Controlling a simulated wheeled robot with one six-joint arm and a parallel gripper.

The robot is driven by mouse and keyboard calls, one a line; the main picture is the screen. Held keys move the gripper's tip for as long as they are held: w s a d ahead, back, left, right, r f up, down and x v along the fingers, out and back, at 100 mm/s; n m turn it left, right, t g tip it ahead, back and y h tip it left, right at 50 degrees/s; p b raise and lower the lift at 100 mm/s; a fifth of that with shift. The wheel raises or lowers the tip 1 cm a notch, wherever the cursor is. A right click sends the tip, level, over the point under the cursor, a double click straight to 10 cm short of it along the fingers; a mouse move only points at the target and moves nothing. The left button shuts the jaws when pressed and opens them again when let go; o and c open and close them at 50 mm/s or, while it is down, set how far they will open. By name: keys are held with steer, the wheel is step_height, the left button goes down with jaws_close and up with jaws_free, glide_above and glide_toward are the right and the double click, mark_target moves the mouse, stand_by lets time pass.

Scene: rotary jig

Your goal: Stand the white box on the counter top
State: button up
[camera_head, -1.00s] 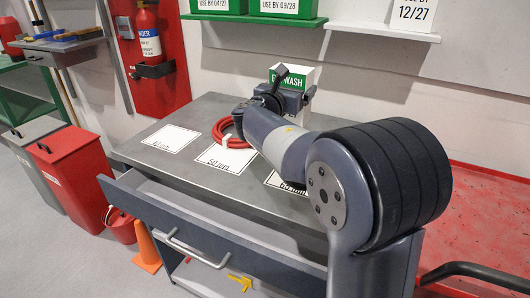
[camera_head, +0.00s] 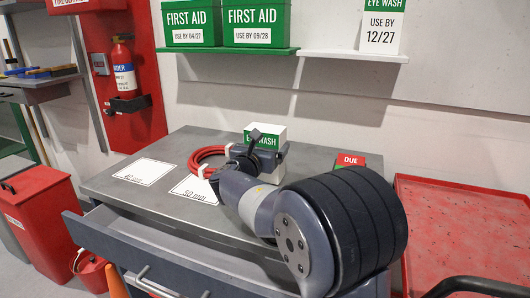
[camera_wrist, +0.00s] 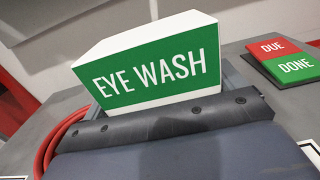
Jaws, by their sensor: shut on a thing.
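The white box (camera_head: 266,131) has a green front reading EYE WASH. It is held in my gripper (camera_head: 262,158) over the back of the grey counter top (camera_head: 150,195). In the wrist view the box (camera_wrist: 150,68) rises behind the dark gripper edge (camera_wrist: 160,122), slightly tilted in the picture, with its white top and green face showing. My gripper is shut on it.
A red hose coil (camera_head: 206,160) lies left of the box. A red-and-green DUE/DONE block (camera_wrist: 285,58) is to the right. Printed size marks (camera_head: 148,172) lie on the counter. An open drawer (camera_head: 170,250) sticks out in front. A shelf above holds another white box (camera_head: 380,28).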

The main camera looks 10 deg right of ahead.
steer(key=shift+f, duration=0.1)
steer(key=o, duration=1.1)
steer(key=shift+f, duration=0.1)
steer(key=shift+r, duration=0.2)
steer(key=p+v, duration=0.1)
steer(key=v, duration=1.1)
steer(key=shift+f, duration=0.1)
